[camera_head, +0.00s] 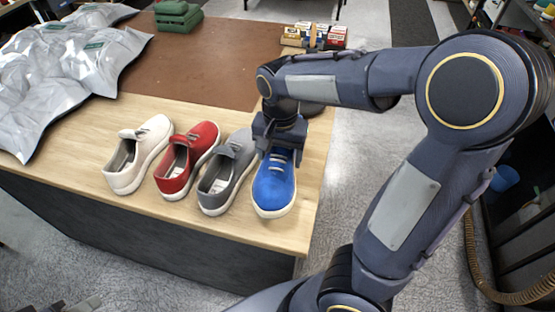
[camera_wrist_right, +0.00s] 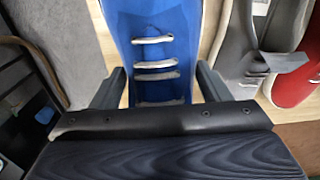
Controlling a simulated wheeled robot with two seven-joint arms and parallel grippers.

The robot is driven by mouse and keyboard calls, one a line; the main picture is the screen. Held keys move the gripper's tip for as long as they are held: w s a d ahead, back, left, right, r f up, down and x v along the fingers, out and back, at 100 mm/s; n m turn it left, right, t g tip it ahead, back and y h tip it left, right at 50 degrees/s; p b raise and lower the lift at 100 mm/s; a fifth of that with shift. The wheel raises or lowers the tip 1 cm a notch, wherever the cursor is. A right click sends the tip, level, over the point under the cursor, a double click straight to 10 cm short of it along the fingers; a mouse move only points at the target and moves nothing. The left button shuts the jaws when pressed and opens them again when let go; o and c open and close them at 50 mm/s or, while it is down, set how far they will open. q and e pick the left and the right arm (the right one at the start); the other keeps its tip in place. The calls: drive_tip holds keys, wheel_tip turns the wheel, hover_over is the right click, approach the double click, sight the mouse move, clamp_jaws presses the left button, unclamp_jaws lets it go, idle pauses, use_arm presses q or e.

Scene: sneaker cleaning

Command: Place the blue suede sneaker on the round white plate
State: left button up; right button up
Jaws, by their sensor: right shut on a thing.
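The blue suede sneaker (camera_head: 274,188), with white laces and a white sole, is at the right end of a row of shoes near the table's front right corner. Its toe points to the table's front edge. My right gripper (camera_head: 280,143) comes down over its heel end and is shut on it. In the right wrist view the fingers (camera_wrist_right: 164,84) stand either side of the blue upper (camera_wrist_right: 181,22). I cannot tell whether the sole touches the wood. I see no round white plate in either view. My left gripper is not in view.
A grey sneaker (camera_head: 228,172) stands close beside the blue one, then a red sneaker (camera_head: 187,160) and a cream sneaker (camera_head: 138,155). Silver bags (camera_head: 60,65) cover the table's left. The brown mat (camera_head: 200,65) has clear room.

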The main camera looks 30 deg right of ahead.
sight(279, 158)
drive_tip(key=w+f, duration=0.1)
drive_tip(key=w+d+f, duration=0.1)
drive_tip(key=f, duration=0.1)
drive_tip(key=shift+w+f, duration=0.15)
drive_tip(key=shift+w, duration=0.05)
drive_tip(key=shift+f, duration=1.45)
drive_tip(key=shift+f, duration=0.15)
drive_tip(key=o, duration=1.2)
